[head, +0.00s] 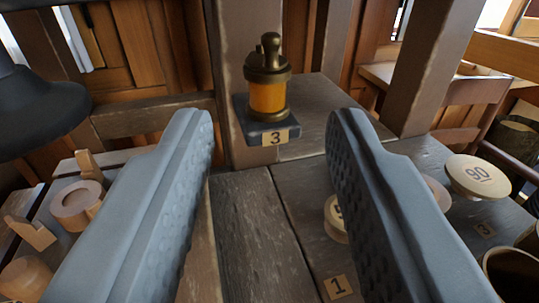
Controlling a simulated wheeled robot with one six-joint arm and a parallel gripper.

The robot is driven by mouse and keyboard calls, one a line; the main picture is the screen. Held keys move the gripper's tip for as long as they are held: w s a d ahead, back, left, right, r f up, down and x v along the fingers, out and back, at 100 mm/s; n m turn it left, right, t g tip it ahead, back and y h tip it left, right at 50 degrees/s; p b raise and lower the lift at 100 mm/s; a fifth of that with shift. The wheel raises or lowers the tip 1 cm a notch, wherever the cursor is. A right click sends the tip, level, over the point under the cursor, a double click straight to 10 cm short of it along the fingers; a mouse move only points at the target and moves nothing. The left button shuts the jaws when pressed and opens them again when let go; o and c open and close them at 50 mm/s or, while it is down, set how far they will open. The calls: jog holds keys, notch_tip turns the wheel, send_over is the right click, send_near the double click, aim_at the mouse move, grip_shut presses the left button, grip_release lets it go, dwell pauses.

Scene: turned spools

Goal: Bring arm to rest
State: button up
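My gripper (270,130) shows from behind in the head view, with two long grey fingers with dimpled inner pads. The fingers stand wide apart with nothing between them. Beyond the fingertips, a spool-like brass and amber piece (267,95) stands upright on a dark base with a tag marked 3, against a wooden post. The gripper does not touch it. A pale round-topped spool marked 90 (479,176) stands to the right of the right finger. Another pale numbered piece (336,218) is partly hidden behind the right finger.
A tag marked 1 (338,287) lies near the front. Pale wooden pieces (77,204) stand at left. A dark round object (40,110) is at upper left. Posts (430,65) rise behind, and a dark-rimmed cup (512,272) is at lower right.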

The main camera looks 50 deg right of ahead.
jog(key=s+a+r+n+t+y, duration=0.5)
jog(key=s+r+n+t+y, duration=0.1)
jog(key=s+r+t+y, duration=0.3)
jog(key=s+a+f+n+g+y, duration=0.1)
jog(key=s+f, duration=0.3)
jog(key=s, duration=0.4)
jog(key=s+a+f+n+g+y, duration=0.1)
jog(key=s+f+n+g+y, duration=0.1)
jog(key=s+f, duration=0.3)
jog(key=s+n+y, duration=0.1)
jog(key=s, duration=0.2)
jog(key=shift+a+y, duration=0.15)
jog(key=shift+y, duration=0.25)
